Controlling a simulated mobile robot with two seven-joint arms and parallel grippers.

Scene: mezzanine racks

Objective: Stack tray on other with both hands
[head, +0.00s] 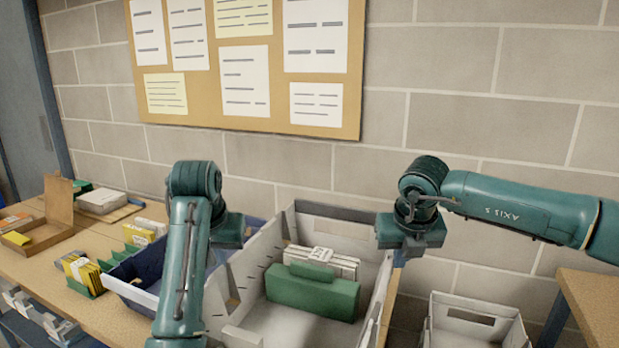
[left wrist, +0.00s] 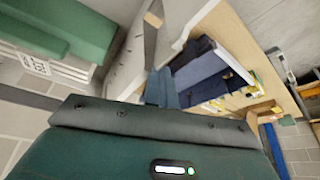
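A large grey tray (head: 335,227) stands at the table's right end, holding a green box (head: 312,295) and white cards (head: 322,262). A lower tray with pale outer walls and a dark blue inside (head: 140,293) sits just left of it; it also shows in the left wrist view (left wrist: 201,72). My left gripper (head: 229,240) is at the grey tray's left wall, its fingers mostly hidden; a finger (left wrist: 162,88) shows beside that wall in the left wrist view. My right gripper (head: 408,246) is at the tray's right wall, fingertips hidden. Neither grip is clear.
Yellow cards in a green holder (head: 85,275), a brown open box (head: 50,225) and a white block (head: 102,201) are on the table's left. A pale bin (head: 475,322) stands low at right, near another wooden surface (head: 595,305). A brick wall rises behind.

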